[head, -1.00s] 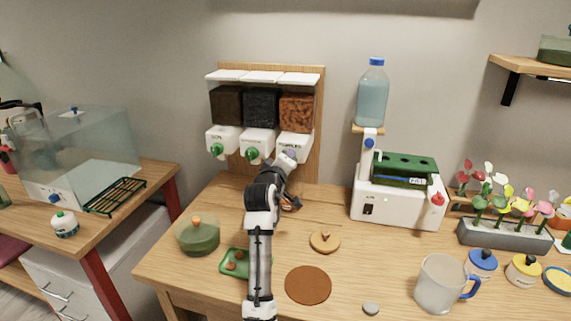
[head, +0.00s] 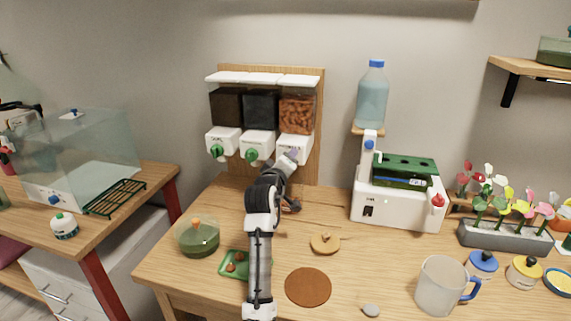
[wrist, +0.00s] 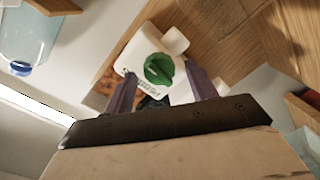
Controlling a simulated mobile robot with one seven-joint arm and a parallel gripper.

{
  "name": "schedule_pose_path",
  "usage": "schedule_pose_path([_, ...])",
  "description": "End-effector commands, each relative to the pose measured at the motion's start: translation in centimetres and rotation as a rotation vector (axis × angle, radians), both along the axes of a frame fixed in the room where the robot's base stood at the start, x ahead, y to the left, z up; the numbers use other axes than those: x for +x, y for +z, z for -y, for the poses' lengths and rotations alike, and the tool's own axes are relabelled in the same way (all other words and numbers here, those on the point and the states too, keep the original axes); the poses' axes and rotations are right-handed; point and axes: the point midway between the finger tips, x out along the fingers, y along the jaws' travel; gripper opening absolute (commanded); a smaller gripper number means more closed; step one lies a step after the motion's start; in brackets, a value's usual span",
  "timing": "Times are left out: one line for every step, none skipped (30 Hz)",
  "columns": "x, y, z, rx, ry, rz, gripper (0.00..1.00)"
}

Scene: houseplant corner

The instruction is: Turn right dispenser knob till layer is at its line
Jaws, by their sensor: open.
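The right dispenser (head: 295,148) is a white unit under a clear hopper of orange-brown chips (head: 297,115). Its green knob (wrist: 158,68) shows in the wrist view on the white front; in the head view my gripper hides it. My gripper (head: 289,158) is at this dispenser's front. In the wrist view my open gripper (wrist: 160,72) has one purple finger on each side of the knob, with small gaps apparent. I cannot make out a fill line, or a layer below the outlet.
Two more dispensers with green knobs (head: 216,151) (head: 252,155) stand close on the left. A white machine (head: 400,208) and a water bottle (head: 372,95) stand to the right. A green jar (head: 198,240), a green tray (head: 232,263) and a cork lid (head: 325,243) lie on the table.

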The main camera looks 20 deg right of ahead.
Motion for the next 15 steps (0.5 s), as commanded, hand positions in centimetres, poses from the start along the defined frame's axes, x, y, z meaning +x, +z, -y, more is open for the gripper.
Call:
schedule_pose_path([0.0, 0.0, 0.0, -0.001, -0.001, 0.001, 0.56])
schedule_pose_path([0.0, 0.0, 0.0, -0.001, -0.001, 0.001, 0.56])
schedule_pose_path([0.0, 0.0, 0.0, -0.001, -0.001, 0.001, 0.56])
schedule_pose_path([-0.1, 0.0, 0.0, -0.001, -0.001, 0.001, 0.56])
schedule_pose_path([-0.1, 0.0, -0.1, -0.001, 0.0, 0.001, 0.56])
schedule_pose_path([-0.3, 0.0, -0.2, -0.001, 0.0, 0.001, 0.56])
schedule_pose_path([-0.5, 0.0, -0.4, -0.001, 0.0, 0.001, 0.56])
schedule_pose_path([-0.8, 0.0, -0.5, -0.001, 0.0, 0.001, 0.56])
schedule_pose_path([-1.1, 0.0, -0.8, -0.001, 0.001, 0.002, 0.56])
schedule_pose_path([-1.5, 0.0, -1.1, -0.002, 0.001, 0.002, 0.56])
schedule_pose_path([-1.9, 0.0, -1.4, -0.001, 0.001, 0.002, 0.56])
schedule_pose_path([-2.6, 0.0, -1.8, -0.001, 0.001, 0.003, 0.56])
schedule_pose_path([-3.1, 0.1, -2.2, -0.001, 0.001, 0.003, 0.56])
schedule_pose_path([-3.7, 0.1, -2.5, -0.001, 0.001, 0.004, 0.56])
schedule_pose_path([-4.4, 0.2, -3.0, -0.001, 0.001, 0.004, 0.56])
